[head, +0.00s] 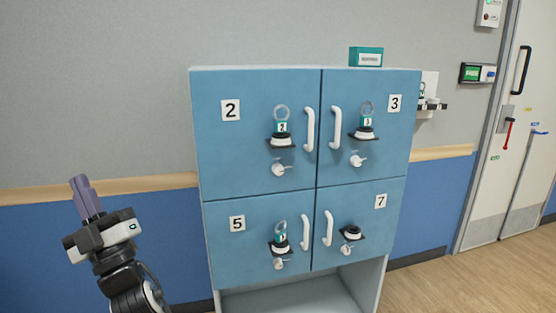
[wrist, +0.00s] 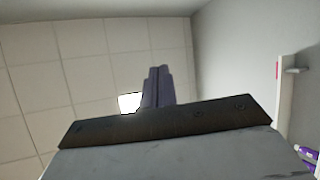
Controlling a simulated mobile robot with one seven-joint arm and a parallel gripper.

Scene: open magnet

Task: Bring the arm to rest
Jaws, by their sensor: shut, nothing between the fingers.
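My gripper (head: 79,182) points upward at the lower left of the head view, in front of the blue and grey wall. Its purple-grey fingers are together with nothing between them. It is apart from the blue cabinet (head: 262,188), off to the left of it. In the wrist view my gripper's fingers (wrist: 157,75) also show closed, against the ceiling.
The cabinet has doors numbered 2, 3, 5 and 7 with white handles. Doors 2, 3 and 5 carry ringed tags on black holders; door 7's holder (head: 351,233) has no tag. A teal box (head: 366,57) sits on top. A door (head: 510,130) is at right.

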